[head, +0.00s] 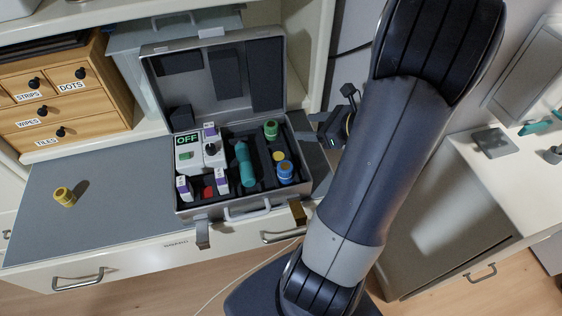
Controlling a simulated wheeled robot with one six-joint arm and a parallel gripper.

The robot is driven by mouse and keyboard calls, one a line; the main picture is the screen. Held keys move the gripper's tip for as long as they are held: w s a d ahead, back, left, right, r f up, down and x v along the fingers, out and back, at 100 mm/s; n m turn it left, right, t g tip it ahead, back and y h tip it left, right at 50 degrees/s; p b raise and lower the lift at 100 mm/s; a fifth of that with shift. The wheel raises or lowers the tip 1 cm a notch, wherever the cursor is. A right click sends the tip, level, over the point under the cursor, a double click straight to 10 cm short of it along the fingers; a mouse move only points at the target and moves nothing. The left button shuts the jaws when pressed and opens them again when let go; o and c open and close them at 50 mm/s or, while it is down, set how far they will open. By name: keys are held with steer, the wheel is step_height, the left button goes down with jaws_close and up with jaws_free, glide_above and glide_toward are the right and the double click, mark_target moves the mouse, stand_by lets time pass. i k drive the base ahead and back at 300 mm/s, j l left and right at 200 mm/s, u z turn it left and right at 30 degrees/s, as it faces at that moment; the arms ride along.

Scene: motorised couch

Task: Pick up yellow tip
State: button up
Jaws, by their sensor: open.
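A yellow tip (64,197), short and round, lies or stands on the grey mat of the counter at the far left, apart from other things. My gripper (325,130) is open over the right edge of the open grey case, far to the right of the yellow tip. My arm hides part of it, and I see nothing between its fingers. A green tip (271,128) and a blue tip (286,170) are in the right part of the case (187,213). A flat yellow disc (279,156) shows between them.
The case also holds a teal handheld tool (246,165), a white box marked OFF (187,153) and several white-and-purple pieces. Its raised lid (212,80) stands behind. A wooden drawer unit (78,95) is at the back left. The grey mat (120,180) is mostly clear.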

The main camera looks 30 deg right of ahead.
mark_target(63, 196)
steer(key=k+u, duration=0.2)
steer(key=k, duration=0.2)
steer(key=i+u, duration=0.15)
steer(key=u, duration=0.2)
steer(key=i+u, duration=0.1)
steer(key=u, duration=0.25)
steer(key=i+l+u, duration=0.1)
steer(key=u, duration=0.25)
steer(key=k+j, duration=0.15)
steer(key=j, duration=0.2)
steer(key=k+j+u, duration=0.1)
steer(key=j, duration=0.25)
steer(key=j+u, duration=0.15)
steer(key=u, duration=0.3)
steer(key=j+u, duration=0.15)
steer(key=u, duration=0.35)
steer(key=i+l+u, duration=0.1)
steer(key=u, duration=0.3)
steer(key=l+u, duration=0.1)
steer(key=u, duration=0.25)
steer(key=i+l+u, duration=0.15)
steer(key=u, duration=0.25)
steer(key=i+l+z, duration=0.1)
steer(key=l+z, duration=0.15)
steer(key=l, duration=0.15)
steer(key=i+l+z, duration=0.1)
steer(key=l+z, duration=0.15)
steer(key=l, duration=0.15)
